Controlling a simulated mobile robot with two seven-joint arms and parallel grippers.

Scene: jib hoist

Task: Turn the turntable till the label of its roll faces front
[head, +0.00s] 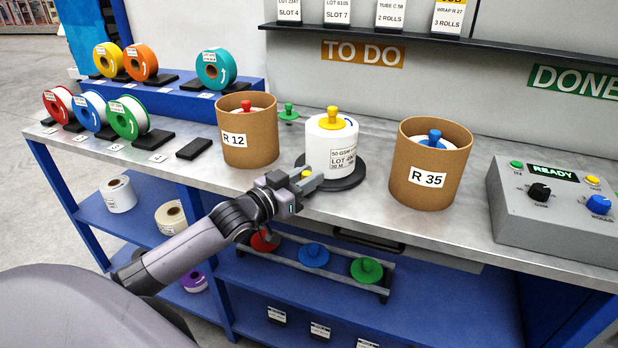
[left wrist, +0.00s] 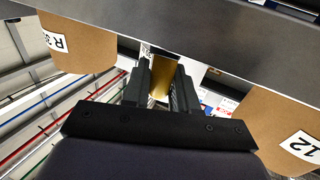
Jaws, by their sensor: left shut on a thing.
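The turntable (head: 350,180) is a dark disc on the metal bench between two brown tubs. A white roll (head: 318,140) stands upright on it, with a yellow knob (head: 333,114) on top. The roll's label (head: 345,160) shows on its front, turned somewhat to the right; its lower lines are too small to read surely. My left gripper (head: 306,180) is at the turntable's front left edge, shut on a yellow peg (head: 307,173). The peg also shows between the fingers in the left wrist view (left wrist: 159,82). My right gripper is not in view.
Tub R 12 (head: 248,150) stands close on the left, tub R 35 (head: 412,190) on the right. A control box (head: 545,215) reading READY is at the far right. Coloured spools (head: 128,118) fill the left. A lower shelf holds a rack with several coloured knobs (head: 314,256).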

